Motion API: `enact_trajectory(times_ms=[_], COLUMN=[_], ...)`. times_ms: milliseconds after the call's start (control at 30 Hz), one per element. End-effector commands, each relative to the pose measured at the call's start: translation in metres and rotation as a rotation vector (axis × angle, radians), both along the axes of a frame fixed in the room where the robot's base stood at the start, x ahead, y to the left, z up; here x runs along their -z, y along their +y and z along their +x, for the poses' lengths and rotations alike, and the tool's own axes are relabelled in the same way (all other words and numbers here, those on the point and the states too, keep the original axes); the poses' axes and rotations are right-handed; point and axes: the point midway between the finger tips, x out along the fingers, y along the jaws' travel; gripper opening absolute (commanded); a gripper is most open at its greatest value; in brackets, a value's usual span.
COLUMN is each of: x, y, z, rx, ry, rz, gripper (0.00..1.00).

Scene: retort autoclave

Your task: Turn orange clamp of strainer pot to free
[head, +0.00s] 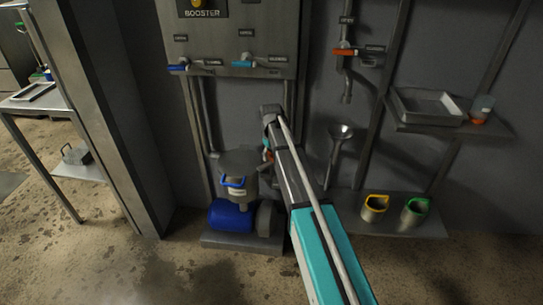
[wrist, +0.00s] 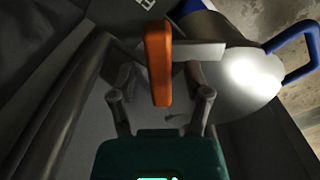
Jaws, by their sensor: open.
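The orange clamp (wrist: 158,62) is an upright bar at the middle of the wrist view, joined to a pale metal arm beside the pot. The strainer pot (wrist: 247,75) has a shiny round top and a blue handle (wrist: 297,45). In the head view the pot (head: 239,164) stands above a blue motor, left of my arm. My gripper (wrist: 159,88) is open in the wrist view, with one finger on each side of the clamp's lower part. I cannot tell whether either finger touches it. In the head view my arm mostly hides the gripper and clamp.
A grey pipe (wrist: 62,100) runs close along the left of the wrist view. The blue motor (head: 231,217) sits on a low plinth. Valves with blue handles (head: 178,67) are on the panel above. A shelf with yellow (head: 375,206) and green-rimmed cups (head: 414,210) stands right of my arm.

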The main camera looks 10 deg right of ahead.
Motion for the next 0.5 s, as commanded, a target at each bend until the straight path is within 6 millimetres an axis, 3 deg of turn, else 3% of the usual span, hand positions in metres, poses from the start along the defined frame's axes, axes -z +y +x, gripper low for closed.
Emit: enact_trajectory(times_ms=[67, 367, 500], x=[0.0000, 0.0000, 0.0000], y=[0.0000, 0.0000, 0.0000], z=[0.0000, 0.0001, 0.0000], rx=[0.000, 0.000, 0.000], ry=[0.000, 0.000, 0.000], rz=[0.000, 0.000, 0.000], gripper=[0.57, 0.02, 0.00])
